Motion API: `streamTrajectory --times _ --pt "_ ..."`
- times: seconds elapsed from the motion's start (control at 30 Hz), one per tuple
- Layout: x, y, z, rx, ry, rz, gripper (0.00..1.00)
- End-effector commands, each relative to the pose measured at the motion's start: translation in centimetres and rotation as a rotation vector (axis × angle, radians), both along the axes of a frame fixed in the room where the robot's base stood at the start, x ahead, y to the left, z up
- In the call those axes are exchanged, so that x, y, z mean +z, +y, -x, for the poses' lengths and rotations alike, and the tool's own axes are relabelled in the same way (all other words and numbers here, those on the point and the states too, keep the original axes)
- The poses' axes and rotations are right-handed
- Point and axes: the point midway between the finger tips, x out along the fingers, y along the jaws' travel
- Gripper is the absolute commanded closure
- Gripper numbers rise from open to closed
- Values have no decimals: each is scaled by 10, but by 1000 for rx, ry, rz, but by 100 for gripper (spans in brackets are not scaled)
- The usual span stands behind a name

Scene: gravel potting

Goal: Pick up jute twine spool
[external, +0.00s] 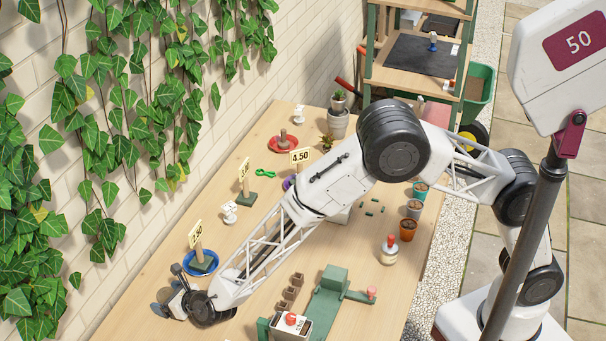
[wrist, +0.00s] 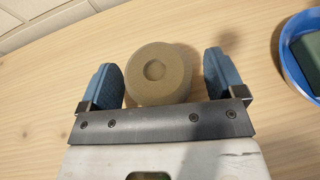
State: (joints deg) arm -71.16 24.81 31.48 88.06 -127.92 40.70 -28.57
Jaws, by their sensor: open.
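The jute twine spool (wrist: 158,72) shows in the wrist view as a round tan-brown thing with a dimple in the middle of its top. It stands on the wooden table between the two blue fingers of my gripper (wrist: 163,82). The fingers are open, with a small gap visible on each side of the spool. In the external view my gripper (external: 172,304) is low over the table at the lower left.
A blue dish (external: 216,263) with a green block and a price sign stands close by; its rim also shows at the right in the wrist view (wrist: 285,62). A brick wall (wrist: 50,18) runs behind. A green device (external: 328,300) and small brown pots (external: 291,291) stand right of my gripper.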

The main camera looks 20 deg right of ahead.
Motion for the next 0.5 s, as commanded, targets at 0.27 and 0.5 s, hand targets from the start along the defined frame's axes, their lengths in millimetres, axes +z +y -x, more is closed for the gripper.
streamTrajectory --times 0.27,0.5 --pt "0 0 0 0 0 0 12" --pt "0 0 0 0 0 0 38"
